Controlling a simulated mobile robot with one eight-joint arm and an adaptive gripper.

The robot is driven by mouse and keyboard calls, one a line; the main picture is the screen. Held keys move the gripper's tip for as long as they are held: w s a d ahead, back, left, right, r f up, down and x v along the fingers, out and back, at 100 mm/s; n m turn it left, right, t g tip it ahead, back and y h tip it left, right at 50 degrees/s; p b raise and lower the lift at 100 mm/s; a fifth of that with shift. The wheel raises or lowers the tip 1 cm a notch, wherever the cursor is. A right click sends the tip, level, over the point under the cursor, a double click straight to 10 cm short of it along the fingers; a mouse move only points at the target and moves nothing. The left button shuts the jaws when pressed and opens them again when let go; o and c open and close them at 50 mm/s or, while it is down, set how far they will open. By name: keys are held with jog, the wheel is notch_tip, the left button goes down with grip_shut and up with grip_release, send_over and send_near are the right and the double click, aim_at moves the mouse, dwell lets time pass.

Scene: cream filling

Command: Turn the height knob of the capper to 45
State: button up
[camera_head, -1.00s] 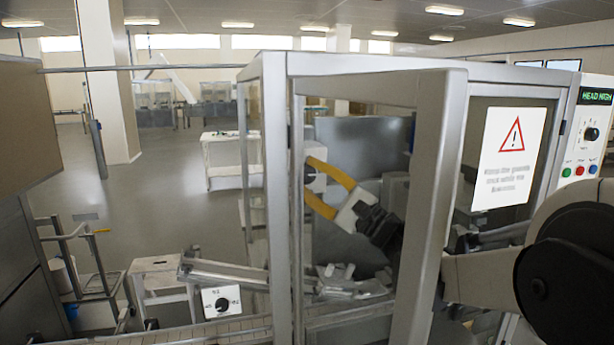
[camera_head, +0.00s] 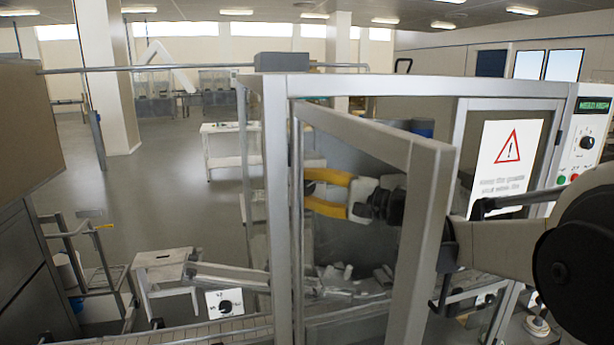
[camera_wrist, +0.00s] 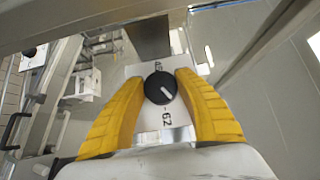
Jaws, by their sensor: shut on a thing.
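The height knob (camera_wrist: 160,88) is a round black knob with a white pointer line, on a white plate (camera_wrist: 172,117) in the wrist view. Its pointer aims toward the lower right of that picture. The plate has a mark that reads 62 below the knob and another above it, too foreshortened to read surely. My gripper (camera_wrist: 159,91) has its yellow fingers on both sides of the knob, shut on it. In the head view my gripper (camera_head: 308,190) is inside the capper's guard frame (camera_head: 278,200), fingers pointing left; the knob is not clear there.
An open guard door (camera_head: 420,240) stands close to my arm. A second dial plate (camera_head: 213,311) with a black knob sits low at the left. The control panel (camera_head: 592,135) at right has a green display reading about HEAD HIGH. A conveyor runs along the bottom.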

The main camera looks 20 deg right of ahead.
jog(key=n+h+p, duration=0.1)
jog(key=n+g+h+p, duration=0.1)
jog(key=p, duration=0.1)
jog(key=shift+r+g, duration=0.3)
jog(key=shift+f+n+g+h+p, duration=0.15)
jog(key=shift+n+g+h+p, duration=0.3)
jog(key=shift+n+h+p, duration=1.1)
jog(key=shift+f+n+g+h+p, duration=0.1)
jog(key=shift+n+g+h+p, duration=0.35)
jog(key=shift+n+h+p, duration=1.1)
jog(key=shift+m+h, duration=0.4)
jog(key=shift+h, duration=0.2)
jog(key=o, duration=1.2)
